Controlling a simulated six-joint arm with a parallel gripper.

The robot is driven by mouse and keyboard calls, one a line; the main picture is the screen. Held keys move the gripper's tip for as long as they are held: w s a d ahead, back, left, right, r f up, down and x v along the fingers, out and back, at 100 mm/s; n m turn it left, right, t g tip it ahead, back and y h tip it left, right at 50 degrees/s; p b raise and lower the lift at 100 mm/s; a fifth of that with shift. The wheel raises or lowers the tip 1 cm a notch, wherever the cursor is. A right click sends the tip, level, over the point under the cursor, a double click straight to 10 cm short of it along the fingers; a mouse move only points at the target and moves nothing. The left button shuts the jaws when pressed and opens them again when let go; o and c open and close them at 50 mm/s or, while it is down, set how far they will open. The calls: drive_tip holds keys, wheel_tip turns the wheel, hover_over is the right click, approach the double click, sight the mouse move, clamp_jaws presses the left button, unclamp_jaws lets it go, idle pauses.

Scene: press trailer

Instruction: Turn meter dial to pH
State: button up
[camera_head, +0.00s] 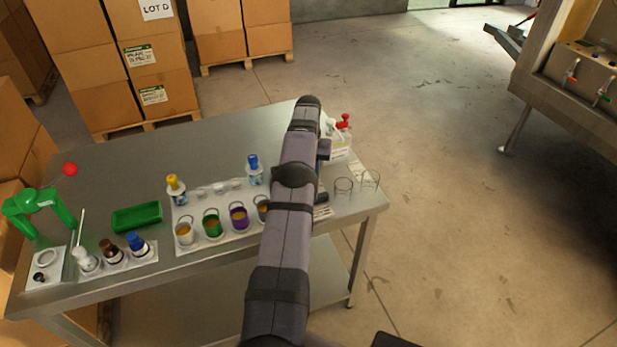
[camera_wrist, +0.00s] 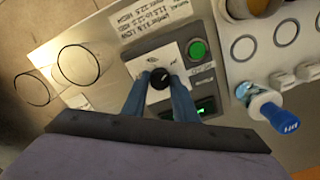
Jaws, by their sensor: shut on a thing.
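The meter (camera_wrist: 202,72) shows in the wrist view as a dark grey box with a white dial plate, a green round button (camera_wrist: 197,50) and a lit green display (camera_wrist: 205,107). The black dial (camera_wrist: 159,79) sits in the middle of the white plate. My gripper (camera_wrist: 160,84) has its two blue fingers shut on the dial, one on each side. The markings around the dial are too small to read, so I cannot tell its setting. In the head view my arm hides most of the meter.
A blue-capped bottle (camera_wrist: 270,106) and a tray with round holes (camera_wrist: 242,44) are right of the meter in the wrist view. Two glass beakers (camera_head: 343,187) stand near the table's right end. Cups of coloured liquid (camera_head: 212,225) and a green tray (camera_head: 137,217) are further left.

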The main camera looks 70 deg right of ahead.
drive_tip(key=shift+r, duration=0.1)
drive_tip(key=o, duration=1.1)
drive_tip(key=shift+c, duration=0.2)
drive_tip(key=shift+r+b, duration=0.3)
drive_tip(key=shift+r, duration=0.25)
drive_tip(key=shift+r+p, duration=1.4)
drive_tip(key=shift+r, duration=1.7)
